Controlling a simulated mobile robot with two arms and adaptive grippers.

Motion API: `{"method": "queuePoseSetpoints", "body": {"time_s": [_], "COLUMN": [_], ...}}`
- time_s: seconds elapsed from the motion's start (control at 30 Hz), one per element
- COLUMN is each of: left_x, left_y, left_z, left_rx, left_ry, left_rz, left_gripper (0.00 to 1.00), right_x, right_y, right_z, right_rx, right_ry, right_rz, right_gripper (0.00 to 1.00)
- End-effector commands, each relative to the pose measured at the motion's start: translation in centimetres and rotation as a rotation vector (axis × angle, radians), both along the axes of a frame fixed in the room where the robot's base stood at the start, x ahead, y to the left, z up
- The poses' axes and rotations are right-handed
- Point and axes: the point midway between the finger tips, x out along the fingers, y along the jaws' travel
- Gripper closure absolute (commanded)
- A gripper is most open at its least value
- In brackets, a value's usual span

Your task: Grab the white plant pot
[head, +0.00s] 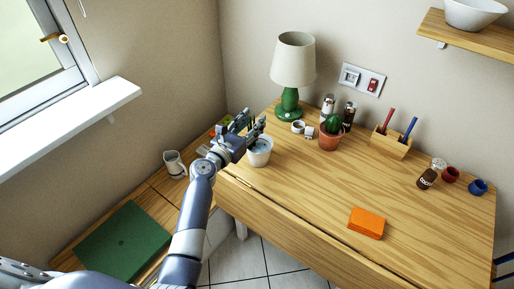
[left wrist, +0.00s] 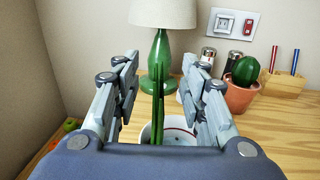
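The white plant pot (head: 260,155) stands at the left edge of the wooden table, with its upper part partly behind my left gripper (head: 247,126). In the left wrist view the pot's rim (left wrist: 178,134) shows low between the fingers, and tall thin green leaves (left wrist: 158,92) rise from it. The left gripper (left wrist: 160,72) is open, with one finger on each side of the leaves. I see a gap between the leaves and both fingers. The lower pot is hidden by the gripper body in that view. My right gripper is not in view.
A green-based lamp (head: 290,98) stands behind the pot. A cactus in a terracotta pot (head: 330,138), small white items and a pen holder (head: 391,143) are to the right. An orange block (head: 367,223) lies near the front. A white mug (head: 174,164) stands on the lower surface at left.

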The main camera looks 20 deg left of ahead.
Motion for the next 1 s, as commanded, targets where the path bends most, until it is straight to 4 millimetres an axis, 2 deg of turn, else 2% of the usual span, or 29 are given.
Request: {"method": "queuePoseSetpoints", "body": {"time_s": [0.17, 0.33, 0.37, 0.8, 1.0], "left_x": [-0.01, -0.02, -0.02, 0.01, 0.02], "left_y": [0.01, 0.03, 0.03, 0.04, 0.04], "left_z": [-0.04, -0.04, -0.04, 0.2, 0.84], "left_rx": [0.001, 0.001, 0.001, 0.0, -0.001], "left_ry": [0.001, 0.001, 0.001, -0.003, -0.003], "left_rz": [0.0, 0.0, 0.0, 0.001, 0.001], "left_gripper": [0.61, 0.97, 1.0, 1.0, 1.0], "right_x": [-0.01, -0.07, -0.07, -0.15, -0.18], "right_y": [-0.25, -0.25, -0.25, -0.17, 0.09], "right_z": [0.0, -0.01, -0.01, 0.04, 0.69], "right_rx": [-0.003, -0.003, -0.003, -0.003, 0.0], "right_ry": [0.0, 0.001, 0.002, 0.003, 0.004], "right_rz": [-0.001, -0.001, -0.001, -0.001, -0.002], "right_gripper": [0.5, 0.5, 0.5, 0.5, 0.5]}}
